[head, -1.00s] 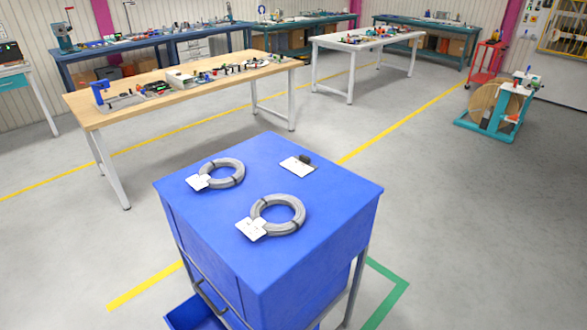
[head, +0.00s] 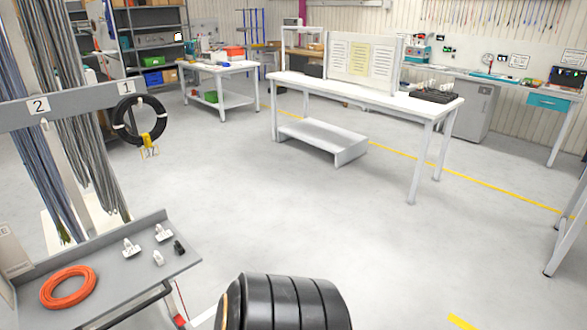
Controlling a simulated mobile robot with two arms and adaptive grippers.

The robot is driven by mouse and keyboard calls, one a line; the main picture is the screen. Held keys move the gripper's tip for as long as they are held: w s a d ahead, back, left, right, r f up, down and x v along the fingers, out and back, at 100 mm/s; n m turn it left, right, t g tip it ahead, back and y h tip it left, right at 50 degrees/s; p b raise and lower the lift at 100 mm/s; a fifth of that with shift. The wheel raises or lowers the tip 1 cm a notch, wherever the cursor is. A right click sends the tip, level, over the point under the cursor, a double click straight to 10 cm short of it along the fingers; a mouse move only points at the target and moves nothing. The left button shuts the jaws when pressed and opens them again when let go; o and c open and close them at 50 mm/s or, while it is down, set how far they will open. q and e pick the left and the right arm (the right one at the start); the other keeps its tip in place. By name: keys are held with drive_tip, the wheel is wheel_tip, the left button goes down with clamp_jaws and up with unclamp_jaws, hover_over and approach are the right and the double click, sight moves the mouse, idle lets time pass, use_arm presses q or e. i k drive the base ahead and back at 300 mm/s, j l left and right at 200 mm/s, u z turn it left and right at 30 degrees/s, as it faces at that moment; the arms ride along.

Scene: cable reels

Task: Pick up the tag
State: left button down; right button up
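Which tag the task means cannot be told. A yellow tag (head: 148,142) hangs below a black cable coil (head: 138,120) on the rack's grey crossbar (head: 70,107), near the plate marked 1. Small white tag-like pieces lie on a grey shelf (head: 100,273) at lower left: one at its middle (head: 130,248), one farther back (head: 163,232) and one nearer the front edge (head: 158,258). A small black item (head: 179,247) lies beside them. Neither of my grippers is in view.
An orange cable coil (head: 68,287) lies on the grey shelf. Long grey and blue cables (head: 85,130) hang from the rack. A white table (head: 360,92) with a notice board (head: 360,60) stands ahead. The floor between (head: 260,210) is clear.

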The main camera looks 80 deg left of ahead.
sight(163, 235)
drive_tip(key=u, duration=0.95)
drive_tip(key=l+u, duration=0.1)
drive_tip(key=u, duration=1.75)
drive_tip(key=k+u, duration=0.1)
drive_tip(key=u, duration=0.8)
